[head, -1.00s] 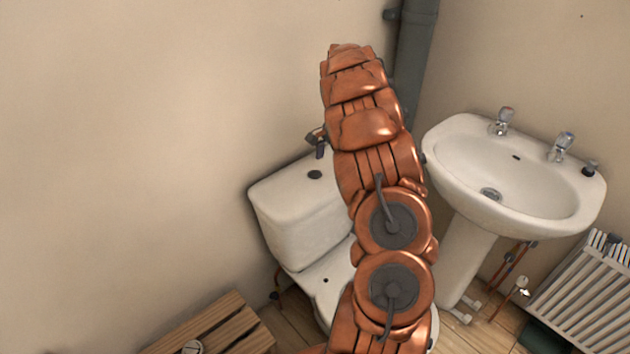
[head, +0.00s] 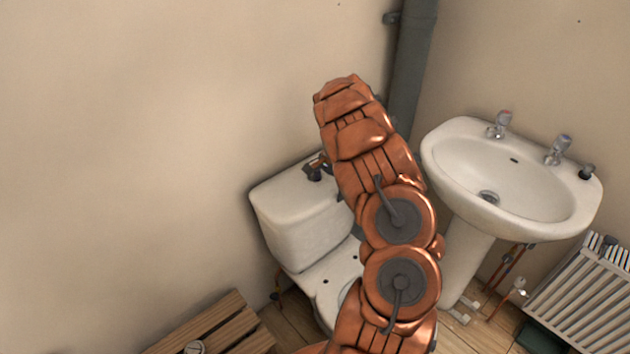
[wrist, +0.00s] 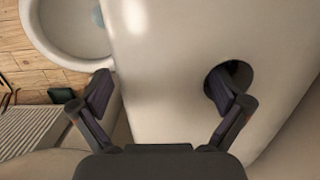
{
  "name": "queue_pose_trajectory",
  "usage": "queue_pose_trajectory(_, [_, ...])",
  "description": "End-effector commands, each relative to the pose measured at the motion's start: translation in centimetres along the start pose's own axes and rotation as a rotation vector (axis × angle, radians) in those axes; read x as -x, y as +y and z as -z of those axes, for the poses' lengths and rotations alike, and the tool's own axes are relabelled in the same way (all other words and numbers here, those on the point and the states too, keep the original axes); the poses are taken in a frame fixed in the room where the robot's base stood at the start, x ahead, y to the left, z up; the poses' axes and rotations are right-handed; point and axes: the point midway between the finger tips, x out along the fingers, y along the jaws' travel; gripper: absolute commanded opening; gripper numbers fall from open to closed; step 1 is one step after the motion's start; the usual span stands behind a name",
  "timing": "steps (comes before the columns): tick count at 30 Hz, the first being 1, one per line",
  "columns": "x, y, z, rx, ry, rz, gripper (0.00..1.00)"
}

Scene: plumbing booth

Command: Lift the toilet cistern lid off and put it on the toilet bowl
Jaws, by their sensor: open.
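The white cistern lid (head: 285,193) lies on top of the cistern (head: 308,235) behind the toilet, left of my arm in the head view. In the wrist view the lid (wrist: 165,60) fills the middle, with a dark round button or hole (wrist: 236,76) in it. My gripper (wrist: 163,92) is open and empty, its two fingers spread above the lid, the right one over the dark round spot. In the head view its dark tip (head: 316,168) shows at the lid's back edge, partly hidden by my arm. The toilet bowl (head: 338,292) is partly hidden behind my arm.
A pedestal basin (head: 515,180) with taps stands to the right. A white radiator (head: 585,300) is at the lower right, a wooden slatted bench (head: 215,325) at the lower left. A grey pipe (head: 410,80) runs up the corner behind my arm.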

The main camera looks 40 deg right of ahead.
Motion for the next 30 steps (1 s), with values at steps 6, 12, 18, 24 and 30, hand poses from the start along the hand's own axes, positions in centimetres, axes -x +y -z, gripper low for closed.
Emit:
queue_pose_trajectory(6, [-0.01, 0.00, 0.00, 0.000, 0.000, 0.000, 0.98])
queue_pose_trajectory(12, [0.01, 0.01, 0.00, 0.001, 0.000, 0.000, 0.77])
queue_pose_trajectory(18, [0.02, 0.01, 0.00, 0.001, 0.000, 0.000, 0.56])
queue_pose_trajectory(24, [0.03, 0.00, 0.00, 0.001, 0.000, 0.000, 0.35])
queue_pose_trajectory(30, [0.03, 0.00, 0.00, 0.001, 0.000, 0.000, 0.15])
